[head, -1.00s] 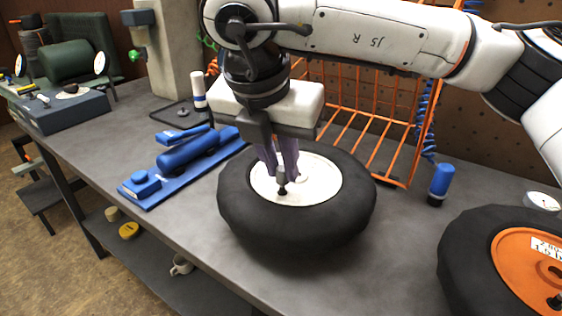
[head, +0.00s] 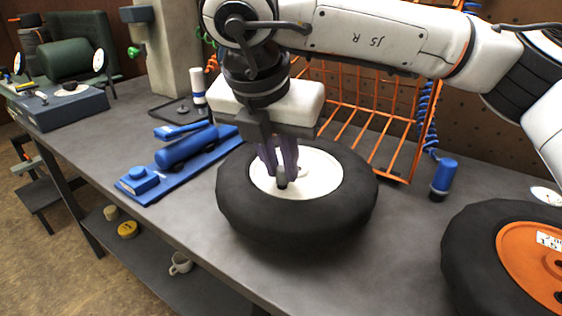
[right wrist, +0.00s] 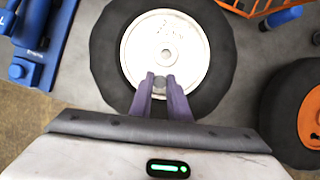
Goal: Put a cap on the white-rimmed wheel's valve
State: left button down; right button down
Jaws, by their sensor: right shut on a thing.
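The white-rimmed wheel (head: 230,205) lies flat on the bench, a black tyre around a white rim (head: 322,172). My right gripper (head: 279,170) points down over the near-left part of the rim. Its purple fingers are shut on a small grey cap (head: 282,182), which also shows between the fingertips in the right wrist view (right wrist: 159,85). The cap is at the valve's place and hides the valve. I cannot tell whether it is seated or only just above the stem. My left gripper is not in view.
An orange-rimmed wheel (head: 470,255) lies at the right. A blue canister (head: 443,178) stands between it and the orange rack (head: 375,150). A blue tool on a blue base (head: 185,160) lies at the left, beside a dark tray (head: 170,112).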

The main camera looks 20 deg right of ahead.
jog(key=shift+f+b, duration=0.45)
jog(key=shift+b, duration=0.05)
jog(key=c, duration=1.3)
grip_release()
jog(key=shift+r, duration=0.15)
jog(key=shift+r+p, duration=1.25)
jog(key=shift+r, duration=1)
jog(key=shift+r+p, duration=0.75)
jog(key=shift+r, duration=0.7)
